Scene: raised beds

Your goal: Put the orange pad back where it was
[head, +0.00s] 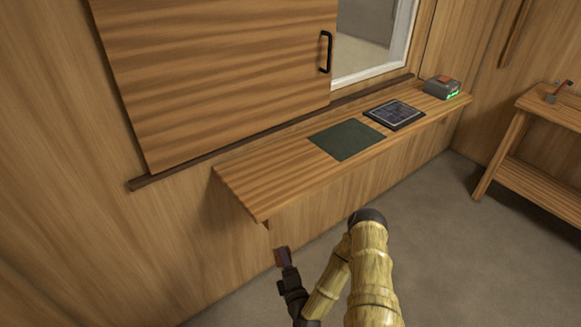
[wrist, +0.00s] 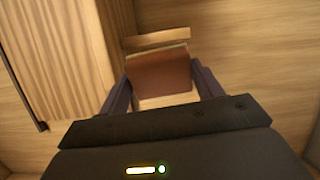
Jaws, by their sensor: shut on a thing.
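My gripper (head: 284,264) is low in front of the wooden shelf, near its left end, and apart from it. It is shut on a flat rust-orange pad (wrist: 160,74), which spans the space between the two fingers in the wrist view. In the head view only a small brownish piece of the pad (head: 282,255) shows at the fingertips. The wooden wall shelf (head: 245,187) runs under the sliding panel and window. A dark green square mat (head: 347,140) lies flat on it, with nothing on top.
A dark gridded panel (head: 394,114) lies on the shelf right of the mat. A grey box (head: 441,88) with a green light and orange top stands at the far right end. A sliding wooden panel (head: 220,70) with a black handle covers part of the window. The shelf's left end is bare.

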